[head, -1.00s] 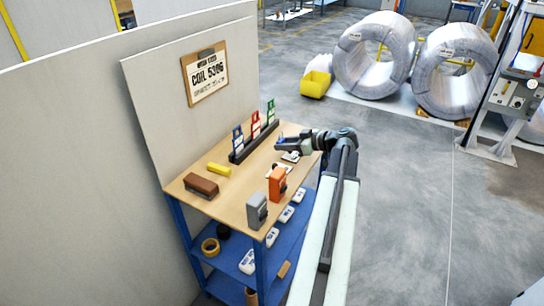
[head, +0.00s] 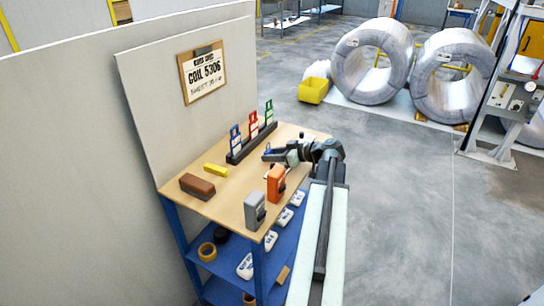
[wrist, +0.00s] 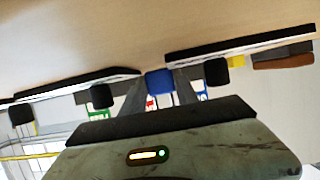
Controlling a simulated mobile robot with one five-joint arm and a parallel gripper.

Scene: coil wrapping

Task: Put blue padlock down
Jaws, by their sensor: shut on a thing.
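The blue padlock (wrist: 158,83) shows in the wrist view as a small blue block between the two dark finger pads. My gripper (wrist: 159,84) is shut on it. In the head view my gripper (head: 268,156) is over the right part of the wooden bench top (head: 232,194), in front of the black rack (head: 252,145). The arm hides part of the bench there, and the padlock is too small to make out clearly. I cannot tell whether the padlock touches the bench.
The rack holds upright blue (head: 235,138), red (head: 254,125) and green (head: 269,112) pieces. An orange device (head: 276,184), a grey device (head: 255,210), a brown block (head: 197,187) and a yellow block (head: 215,170) stand on the bench. Bare wood lies between them.

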